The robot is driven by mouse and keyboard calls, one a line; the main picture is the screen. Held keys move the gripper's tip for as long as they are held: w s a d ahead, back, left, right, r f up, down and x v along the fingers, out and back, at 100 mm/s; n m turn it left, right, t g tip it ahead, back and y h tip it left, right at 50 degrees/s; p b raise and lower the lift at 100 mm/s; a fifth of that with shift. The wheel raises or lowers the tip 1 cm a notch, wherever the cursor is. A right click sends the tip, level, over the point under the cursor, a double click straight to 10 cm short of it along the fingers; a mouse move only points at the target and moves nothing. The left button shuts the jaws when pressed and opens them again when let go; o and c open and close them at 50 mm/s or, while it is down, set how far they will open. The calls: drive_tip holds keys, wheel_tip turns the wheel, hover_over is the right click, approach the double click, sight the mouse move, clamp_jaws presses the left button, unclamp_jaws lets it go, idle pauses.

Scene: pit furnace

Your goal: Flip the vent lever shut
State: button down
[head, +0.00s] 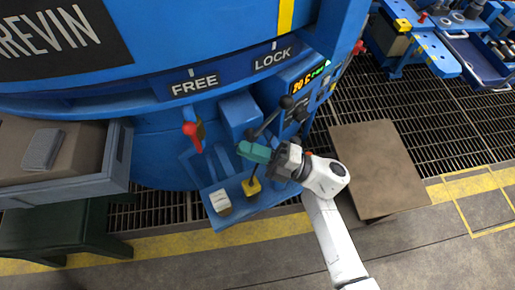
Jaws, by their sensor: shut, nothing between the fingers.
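My gripper (244,149) reaches in from the right with its teal fingers shut and empty, pointing left across the furnace's front ledge. A black lever with ball knobs (286,102) rises behind my gripper, under the LOCK label (272,58). A yellow-based dark rod (251,187) stands on the ledge just below the fingers; I cannot tell whether they touch it. A lever with a red knob (190,129) stands further left, under the FREE label (195,85). No label names the vent lever, so I cannot tell which of these it is.
A blue control box with a lit display (310,76) is close behind my gripper. A pale block (220,202) sits on the blue ledge (262,202). A grey drawer (60,180) juts out at left. A brown plate (380,165) lies on the grating at right.

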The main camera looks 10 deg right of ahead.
sight(194, 135)
drive_tip(key=x, duration=0.9)
drive_tip(key=shift+a, duration=0.2)
drive_tip(key=shift+r, duration=0.2)
